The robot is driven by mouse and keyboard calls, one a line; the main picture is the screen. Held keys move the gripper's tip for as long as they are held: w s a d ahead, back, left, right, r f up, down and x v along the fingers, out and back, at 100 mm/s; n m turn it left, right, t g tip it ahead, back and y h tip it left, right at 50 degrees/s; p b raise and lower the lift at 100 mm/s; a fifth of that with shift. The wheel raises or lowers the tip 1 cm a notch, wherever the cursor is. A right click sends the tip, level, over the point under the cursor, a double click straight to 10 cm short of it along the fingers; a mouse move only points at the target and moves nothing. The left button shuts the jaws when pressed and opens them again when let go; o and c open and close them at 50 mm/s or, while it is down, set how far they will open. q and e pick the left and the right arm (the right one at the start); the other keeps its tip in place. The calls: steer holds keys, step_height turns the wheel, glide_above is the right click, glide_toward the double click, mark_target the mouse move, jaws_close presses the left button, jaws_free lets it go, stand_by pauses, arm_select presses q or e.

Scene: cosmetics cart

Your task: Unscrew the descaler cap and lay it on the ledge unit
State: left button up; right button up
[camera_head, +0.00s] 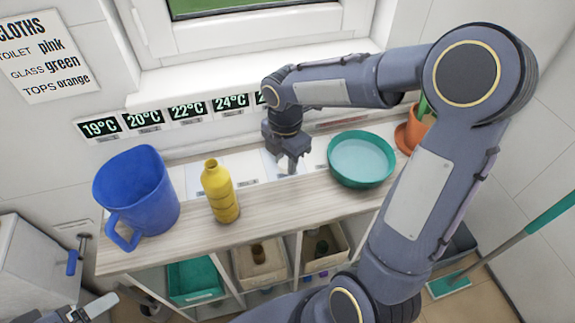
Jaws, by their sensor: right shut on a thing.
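The yellow descaler bottle (219,193) stands upright on the wooden top of the ledge unit (275,207), left of its middle. Its narrow neck shows bare, with no cap on it. My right gripper (289,164) points down over the back part of the ledge unit, right of the bottle and apart from it. It is shut on the cap, which is small and mostly hidden between the fingers. I cannot tell whether the cap touches the surface. My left gripper (78,313) shows only partly at the lower left edge, and its jaws cannot be made out.
A blue jug (138,200) stands left of the bottle. A teal bowl (361,160) stands close right of my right gripper, with a terracotta pot (411,133) beyond it. Temperature cards (187,113) line the wall behind. The front middle of the top is clear.

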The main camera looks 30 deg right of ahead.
mark_target(288, 176)
steer(key=shift+w+d+f, duration=0.3)
steer(key=shift+d+f, duration=0.05)
steer(key=shift+f, duration=0.2)
steer(key=shift+w+d+f, duration=0.1)
steer(key=shift+f, duration=0.85)
steer(key=shift+w+d+f, duration=0.1)
steer(key=shift+f, duration=0.85)
steer(key=shift+f, duration=0.15)
steer(key=o, duration=1.1)
step_height(288, 176, up, 12)
steer(key=shift+r, duration=0.1)
steer(key=s+a+m+t+y, duration=0.1)
steer(key=s+m+t, duration=0.1)
steer(key=s+m, duration=0.4)
steer(key=s+a+m+t+y, duration=0.1)
steer(key=s+a+m, duration=0.1)
steer(key=s+m, duration=0.4)
steer(key=s+a+m+t+y, duration=0.1)
steer(key=s+m+t, duration=0.1)
steer(key=s+m, duration=0.4)
steer(key=shift+s+a+m+t+y, duration=0.1)
steer(key=shift+a+m+t+y, duration=0.1)
steer(key=shift+m, duration=0.95)
steer(key=shift+s+a+m+t+y, duration=0.1)
steer(key=shift+m+y, duration=0.1)
steer(key=shift+m, duration=0.95)
